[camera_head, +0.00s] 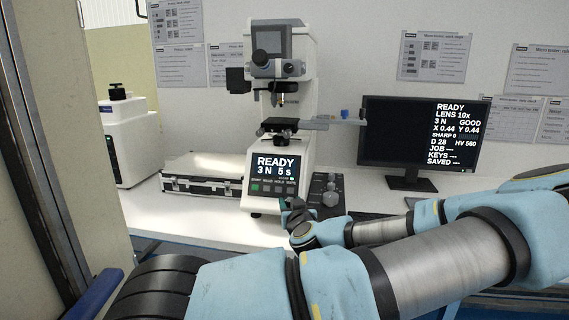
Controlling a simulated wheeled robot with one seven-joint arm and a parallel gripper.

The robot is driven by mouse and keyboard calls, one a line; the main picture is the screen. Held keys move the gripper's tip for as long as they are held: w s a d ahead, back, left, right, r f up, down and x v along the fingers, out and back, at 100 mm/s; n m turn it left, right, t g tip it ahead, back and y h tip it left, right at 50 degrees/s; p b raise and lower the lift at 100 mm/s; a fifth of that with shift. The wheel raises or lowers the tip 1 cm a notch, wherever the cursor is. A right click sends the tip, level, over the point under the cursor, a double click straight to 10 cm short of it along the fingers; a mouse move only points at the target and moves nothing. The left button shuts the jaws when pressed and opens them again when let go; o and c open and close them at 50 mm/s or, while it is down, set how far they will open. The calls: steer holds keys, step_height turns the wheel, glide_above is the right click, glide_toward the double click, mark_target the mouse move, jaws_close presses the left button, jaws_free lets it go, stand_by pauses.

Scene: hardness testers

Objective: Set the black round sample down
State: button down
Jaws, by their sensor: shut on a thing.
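My gripper (291,208) is low in front of the hardness tester, near the front edge of the white bench, beside the tester's base. It is small and partly hidden behind my own wrist. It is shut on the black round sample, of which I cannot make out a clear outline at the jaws. The hardness tester (306,75) stands upright behind the gripper, with its dark stage (279,127) under the lens turret (281,88). Its panel (277,176) reads READY, 3 N, 5 s.
A control unit with knobs (329,190) stands right of the tester, close to my gripper. A monitor (405,135) is farther right. A flat case (203,178) lies left of the tester, and a white machine (128,140) stands at far left. Bare bench (190,218) shows at front left.

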steer(key=s+a+f+m+h, duration=0.1)
steer(key=s+a+f, duration=0.3)
steer(key=f, duration=0.5)
steer(key=s+a+f+h, duration=0.1)
steer(key=s+a+f, duration=0.3)
steer(key=a+f, duration=0.3)
step_height(320, 180, down, 3)
steer(key=shift+a+m+h, duration=0.3)
steer(key=shift+a+m, duration=0.1)
